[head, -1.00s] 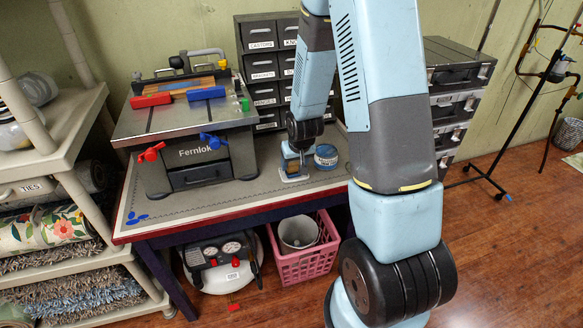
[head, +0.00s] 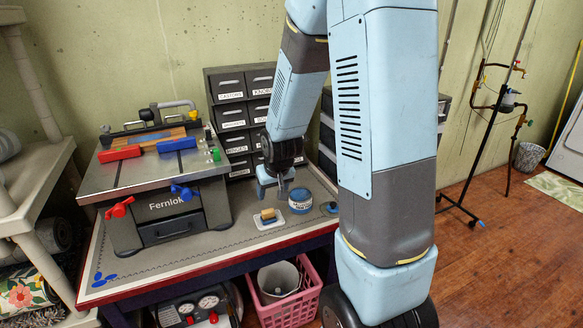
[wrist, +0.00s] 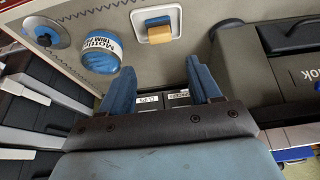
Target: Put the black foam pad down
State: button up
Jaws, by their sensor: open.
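My gripper (head: 274,184) is open over the workbench, behind the white tray; the wrist view shows its two blue fingers (wrist: 160,82) apart with nothing between them. A small tan block with a blue top (head: 268,215) rests on the white square tray (head: 280,222); both show in the wrist view, the block (wrist: 159,33) and the tray (wrist: 176,15), clear of the fingers. I cannot make out a piece that is surely a black foam pad; the block's underside is hidden. A blue tin (head: 300,203) with a white label stands right of the tray.
A Fernlok machine (head: 160,195) with red and blue clamps fills the bench's left. Labelled drawers (head: 232,115) stand behind. A small round dish with a blue item (wrist: 45,35) lies beyond the tin. The bench (head: 215,248) is bare in front of the tray.

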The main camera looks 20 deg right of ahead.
jog(key=s+f+v, duration=0.1)
jog(key=s+v, duration=0.1)
jog(key=v, duration=1.6)
jog(key=s+r+t, duration=0.1)
jog(key=s+r, duration=0.8)
jog(key=s, duration=0.4)
jog(key=shift+s+a, duration=0.35)
jog(key=shift+a, duration=0.05)
jog(key=shift+r, duration=0.1)
jog(key=shift+c, duration=0.4)
